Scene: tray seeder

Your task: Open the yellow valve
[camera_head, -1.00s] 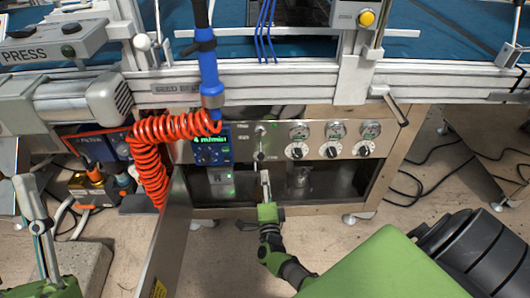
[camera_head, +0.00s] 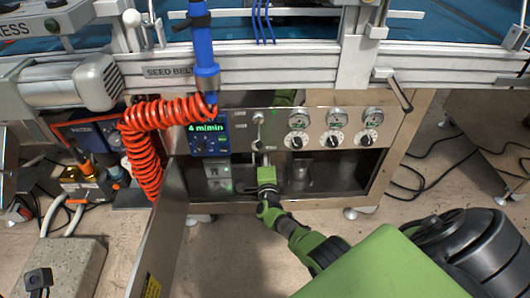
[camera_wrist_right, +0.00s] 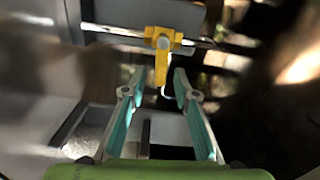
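In the right wrist view a yellow valve (camera_wrist_right: 163,42) is at upper centre, with a handle that hangs down and a thin white hook below it. My right gripper (camera_wrist_right: 160,78) is open. Its fingertips show to either side of the handle's lower end, and I see no clear contact. In the head view my right gripper (camera_head: 264,160) reaches to the front of the steel control panel (camera_head: 275,122). I cannot make out the valve there.
A row of round gauges and knobs (camera_head: 337,140) is right of my right gripper. A blue display (camera_head: 208,134) and a red coiled hose (camera_head: 150,140) are to its left. An open metal door (camera_head: 160,240) stands at the lower left. Floor shows below the cabinet.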

